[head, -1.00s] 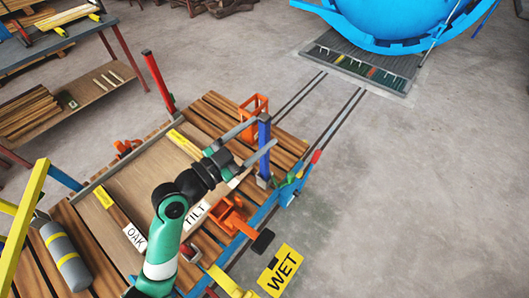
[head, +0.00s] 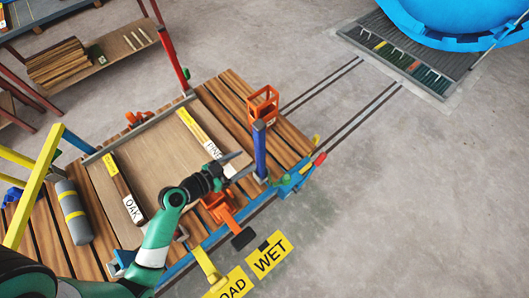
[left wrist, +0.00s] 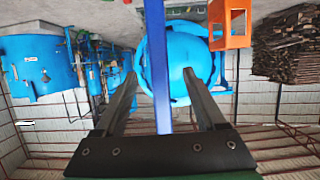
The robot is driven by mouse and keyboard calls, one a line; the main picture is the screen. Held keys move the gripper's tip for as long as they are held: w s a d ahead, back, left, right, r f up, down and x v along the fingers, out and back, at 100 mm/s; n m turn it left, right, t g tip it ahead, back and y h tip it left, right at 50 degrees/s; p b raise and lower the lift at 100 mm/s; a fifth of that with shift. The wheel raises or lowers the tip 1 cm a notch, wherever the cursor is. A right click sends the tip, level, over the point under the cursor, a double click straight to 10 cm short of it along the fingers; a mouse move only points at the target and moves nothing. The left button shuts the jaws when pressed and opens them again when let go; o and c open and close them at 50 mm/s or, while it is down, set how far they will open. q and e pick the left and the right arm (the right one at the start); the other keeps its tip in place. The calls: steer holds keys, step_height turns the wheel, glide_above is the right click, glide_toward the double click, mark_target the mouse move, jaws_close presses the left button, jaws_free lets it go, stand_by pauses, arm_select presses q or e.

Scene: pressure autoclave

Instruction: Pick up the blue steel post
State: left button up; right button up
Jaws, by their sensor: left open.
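The blue steel post (head: 260,152) stands upright at the right edge of the slatted cart, beside an orange frame. My left gripper (head: 248,159) is open at the post's left side, its fingers pointing right towards it. In the left wrist view the blue post (left wrist: 158,60) runs from the top edge down between the two spread fingers of my left gripper (left wrist: 160,76), with a gap on each side. It is not gripped. I cannot tell how deep it lies between the fingers. My right gripper is not in view.
The orange frame (head: 263,104) stands just behind the post. An orange clamp (head: 218,207) with a black-ended handle is close below my left gripper. Boards labelled OAK (head: 124,190) and PINE (head: 198,133) lie on the cart. Open floor is to the right.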

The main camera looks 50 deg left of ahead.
mark_target(260, 157)
arm_select(q)
steer(key=x, duration=1.1)
steer(key=shift+d+r+b, duration=0.15)
steer(key=shift+r+b, duration=0.15)
steer(key=shift+b, duration=0.1)
jaws_close()
steer(key=shift+r, duration=0.1)
stand_by(0.7)
